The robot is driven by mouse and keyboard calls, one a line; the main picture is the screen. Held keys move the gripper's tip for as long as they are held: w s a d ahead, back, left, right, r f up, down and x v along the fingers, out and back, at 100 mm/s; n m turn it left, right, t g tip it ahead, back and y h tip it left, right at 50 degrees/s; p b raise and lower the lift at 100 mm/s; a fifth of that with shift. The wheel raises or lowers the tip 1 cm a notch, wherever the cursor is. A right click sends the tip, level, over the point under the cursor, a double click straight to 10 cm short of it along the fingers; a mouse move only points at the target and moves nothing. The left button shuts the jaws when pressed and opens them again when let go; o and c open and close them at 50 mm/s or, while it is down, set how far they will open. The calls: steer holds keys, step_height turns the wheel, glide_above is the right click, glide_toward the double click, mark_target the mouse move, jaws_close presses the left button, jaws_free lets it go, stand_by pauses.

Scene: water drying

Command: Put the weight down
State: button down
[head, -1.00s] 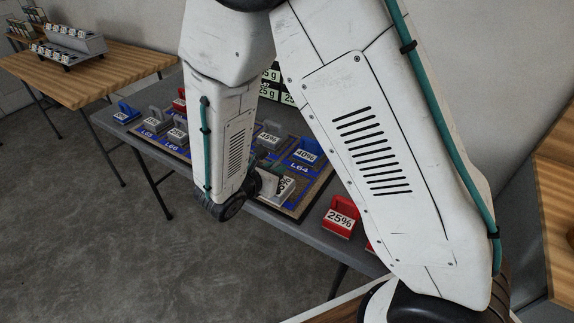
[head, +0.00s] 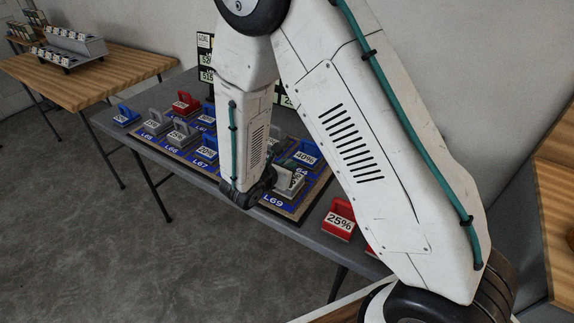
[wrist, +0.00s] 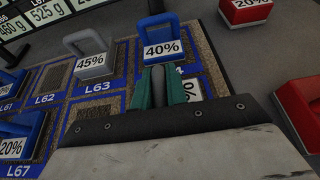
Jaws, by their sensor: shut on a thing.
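My gripper (wrist: 167,88), with teal fingers, is shut on a grey weight (head: 291,184) at the front right of the board. In the wrist view only part of its white label (wrist: 191,89) shows beside the fingers; the rest is hidden. The board (head: 318,186) has brown cells with blue labels such as L69 and L63. A blue 40% weight (wrist: 162,33) stands just beyond the fingers, and a grey 45% weight (wrist: 90,48) stands left of it. I cannot tell whether the held weight touches the board.
Several other weights stand on the board, including a blue one (wrist: 18,138) near L67. A red 25% weight (head: 340,217) stands on the grey table (head: 205,87) right of the board. Red weights (wrist: 298,108) also flank the board in the wrist view. A sign with gram values stands behind.

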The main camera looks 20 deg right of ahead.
steer(key=c, duration=1.4)
jaws_free()
steer(key=shift+f, duration=0.1)
